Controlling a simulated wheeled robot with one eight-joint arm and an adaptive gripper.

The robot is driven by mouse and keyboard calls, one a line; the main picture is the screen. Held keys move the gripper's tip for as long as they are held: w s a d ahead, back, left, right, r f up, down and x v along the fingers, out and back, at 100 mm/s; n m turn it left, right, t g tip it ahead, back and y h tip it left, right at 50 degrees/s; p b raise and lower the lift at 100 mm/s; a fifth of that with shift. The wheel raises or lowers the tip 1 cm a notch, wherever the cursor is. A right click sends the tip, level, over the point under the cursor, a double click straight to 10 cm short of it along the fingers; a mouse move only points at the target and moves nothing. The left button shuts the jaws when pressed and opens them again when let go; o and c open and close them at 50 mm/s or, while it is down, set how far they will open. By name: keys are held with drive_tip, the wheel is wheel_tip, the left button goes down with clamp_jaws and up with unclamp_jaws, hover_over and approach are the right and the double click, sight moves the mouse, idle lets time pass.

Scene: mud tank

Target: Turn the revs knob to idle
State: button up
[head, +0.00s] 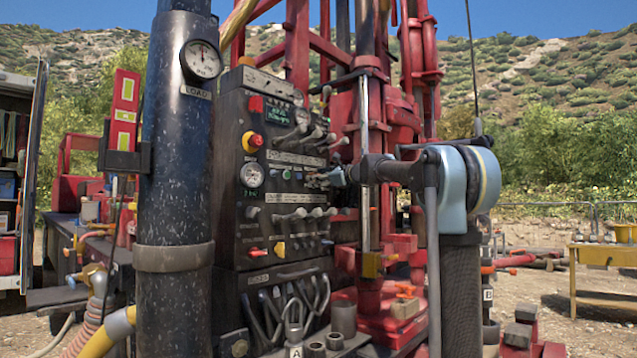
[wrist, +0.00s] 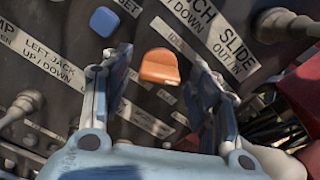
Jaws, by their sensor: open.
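An orange knob (wrist: 160,66) sits on the dark control panel (wrist: 95,60) in the wrist view. A small label beside it is partly legible and appears to begin "ID". My gripper (wrist: 158,58) is open, with one finger on each side of the knob in the picture; I cannot tell whether either touches it. In the head view my gripper (head: 331,178) reaches left to the right side of the panel (head: 228,190), at mid height. The orange knob cannot be made out there, among the levers and my gripper.
Levers with round ends (wrist: 20,105) and a blue button (wrist: 104,22) surround the knob. Red machinery and hoses (wrist: 285,125) lie at the right of the wrist view. A thick dark column (head: 175,180) with a load gauge (head: 202,60) stands left of the panel.

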drive_tip(key=c, duration=1.1)
drive_tip(key=shift+o, duration=0.2)
drive_tip(key=shift+n, duration=0.3)
drive_tip(key=n, duration=1.1)
drive_tip(key=shift+n, duration=0.4)
drive_tip(key=shift+f, duration=0.1)
